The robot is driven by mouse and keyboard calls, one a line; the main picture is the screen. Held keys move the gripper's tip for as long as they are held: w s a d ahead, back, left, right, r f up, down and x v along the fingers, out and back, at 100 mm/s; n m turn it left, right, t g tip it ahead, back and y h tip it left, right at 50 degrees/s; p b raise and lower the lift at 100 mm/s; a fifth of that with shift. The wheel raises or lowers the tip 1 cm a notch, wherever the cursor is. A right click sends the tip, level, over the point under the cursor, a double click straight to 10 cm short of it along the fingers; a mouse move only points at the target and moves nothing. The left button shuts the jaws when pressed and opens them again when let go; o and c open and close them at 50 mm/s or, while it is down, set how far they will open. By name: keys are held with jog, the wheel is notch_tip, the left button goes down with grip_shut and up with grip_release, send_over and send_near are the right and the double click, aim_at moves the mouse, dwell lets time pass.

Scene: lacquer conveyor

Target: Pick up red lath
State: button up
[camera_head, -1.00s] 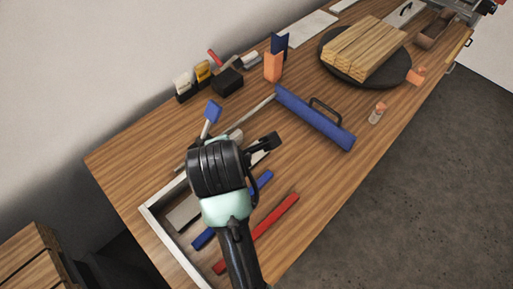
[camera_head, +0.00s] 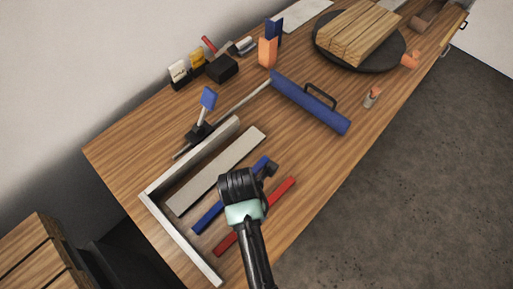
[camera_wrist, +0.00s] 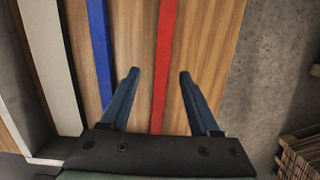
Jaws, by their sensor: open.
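The red lath (camera_head: 282,193) lies on the wooden bench near its front edge, partly hidden behind my arm in the head view. In the wrist view the red lath (camera_wrist: 164,62) runs lengthwise between my two fingers. My gripper (camera_wrist: 158,84) is open and empty, with a finger on each side of the lath and a gap to both. In the head view my gripper's fingers are hidden by the wrist. I cannot tell how high they are above the lath.
A blue lath (camera_head: 209,217) and a wide grey lath (camera_head: 215,172) lie left of the red one. A pale L-shaped frame (camera_head: 178,237) bounds them. A blue bar with handle (camera_head: 311,103) and a round dark plate (camera_head: 385,68) with wooden boards lie farther back.

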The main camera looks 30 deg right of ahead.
jog(key=f, duration=0.4)
jog(key=shift+s+d+f, duration=0.15)
jog(key=shift+d+f, duration=0.05)
jog(key=shift+f, duration=0.1)
grip_shut()
